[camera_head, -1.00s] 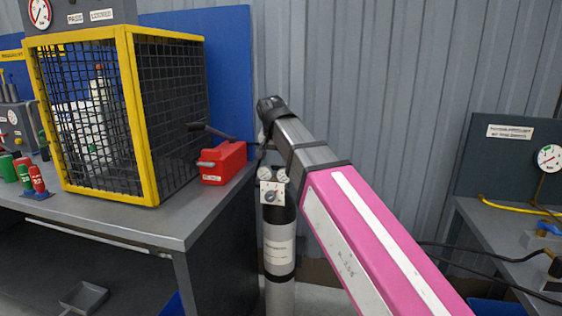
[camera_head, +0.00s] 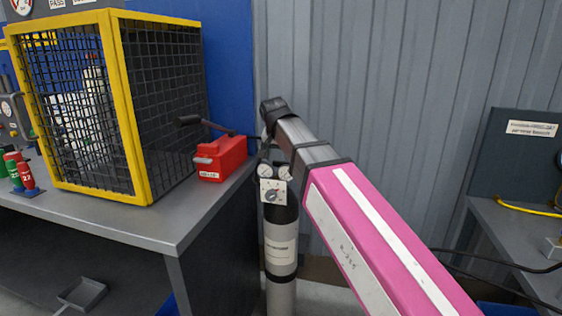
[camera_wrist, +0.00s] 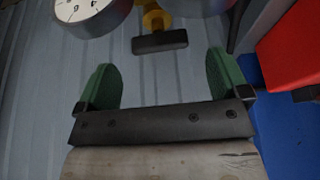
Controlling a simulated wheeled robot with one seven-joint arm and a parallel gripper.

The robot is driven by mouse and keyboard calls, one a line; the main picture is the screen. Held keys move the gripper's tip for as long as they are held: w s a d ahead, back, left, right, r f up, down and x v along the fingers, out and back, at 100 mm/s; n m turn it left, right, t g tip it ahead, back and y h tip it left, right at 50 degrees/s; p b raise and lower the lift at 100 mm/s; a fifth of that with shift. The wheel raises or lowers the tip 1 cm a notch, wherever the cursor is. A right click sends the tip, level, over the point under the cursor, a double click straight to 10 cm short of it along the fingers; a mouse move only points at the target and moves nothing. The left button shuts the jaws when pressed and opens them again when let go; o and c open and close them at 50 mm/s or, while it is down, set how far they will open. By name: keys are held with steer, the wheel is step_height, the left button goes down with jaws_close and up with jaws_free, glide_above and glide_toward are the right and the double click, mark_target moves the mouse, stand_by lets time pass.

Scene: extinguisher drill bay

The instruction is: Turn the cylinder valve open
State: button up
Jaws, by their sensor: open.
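The gas cylinder (camera_head: 281,235), dark above with a pale label and lighter below, stands upright beside the bench. A small panel with a knob (camera_head: 272,193) and two gauges sits at its top. In the wrist view, a black bar handle (camera_wrist: 160,42) on a brass stem (camera_wrist: 156,18) appears to be the cylinder valve. My gripper (camera_wrist: 160,64) is open, its green fingers well apart and empty. The handle lies ahead of the gap between the fingertips, with no contact visible. In the head view my arm hides the gripper and valve.
A white-faced gauge (camera_wrist: 88,12) is close above the left finger. A red box (camera_head: 222,158) with a black lever sits on the bench (camera_head: 150,225) edge, near my arm. A yellow-framed cage (camera_head: 130,110) stands on the bench. A corrugated wall (camera_head: 400,80) is behind.

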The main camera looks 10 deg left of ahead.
mark_target(281, 162)
steer(key=shift+x, duration=1.85)
steer(key=c, duration=0.9)
